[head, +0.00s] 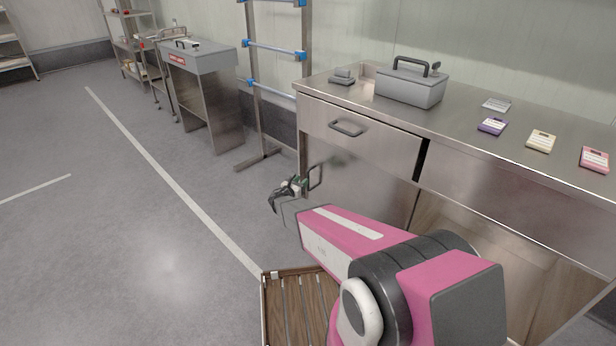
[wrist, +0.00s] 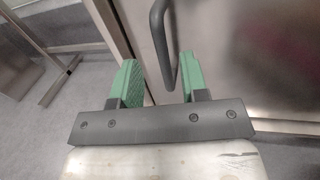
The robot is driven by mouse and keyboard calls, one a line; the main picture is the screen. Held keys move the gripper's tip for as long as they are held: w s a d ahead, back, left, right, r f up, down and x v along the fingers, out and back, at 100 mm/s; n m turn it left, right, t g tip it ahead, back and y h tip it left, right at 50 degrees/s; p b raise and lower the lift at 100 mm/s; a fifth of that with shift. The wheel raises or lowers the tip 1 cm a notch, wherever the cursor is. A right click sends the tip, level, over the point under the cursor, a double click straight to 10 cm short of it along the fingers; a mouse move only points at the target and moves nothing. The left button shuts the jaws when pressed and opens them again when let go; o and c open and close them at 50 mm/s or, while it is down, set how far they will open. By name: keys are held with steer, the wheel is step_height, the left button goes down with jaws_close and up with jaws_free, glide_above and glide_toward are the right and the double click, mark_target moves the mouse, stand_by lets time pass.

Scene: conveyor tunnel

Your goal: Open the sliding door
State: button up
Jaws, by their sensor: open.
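The sliding door (head: 370,195) is a brushed-metal panel on the front of the steel counter, below the drawer. Its dark upright bar handle (head: 316,177) is near its left edge. The handle (wrist: 158,35) and door face (wrist: 240,50) also show in the wrist view. My gripper (head: 284,190) is just left of the handle in the head view. In the wrist view my gripper (wrist: 157,72) has its green fingers apart, with the handle's lower end showing between them. I see no firm contact. The arm hides part of the lower door.
The drawer (head: 360,135) above has its own handle. A grey toolbox (head: 410,85) and several small coloured packs lie on the countertop (head: 465,110). A steel rack upright (head: 262,100) stands left of the counter. A slatted wooden tray (head: 272,300) is below my arm. The floor at left is clear.

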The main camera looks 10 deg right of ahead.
glide_above(308, 188)
steer(key=shift+w, duration=0.4)
jaws_close()
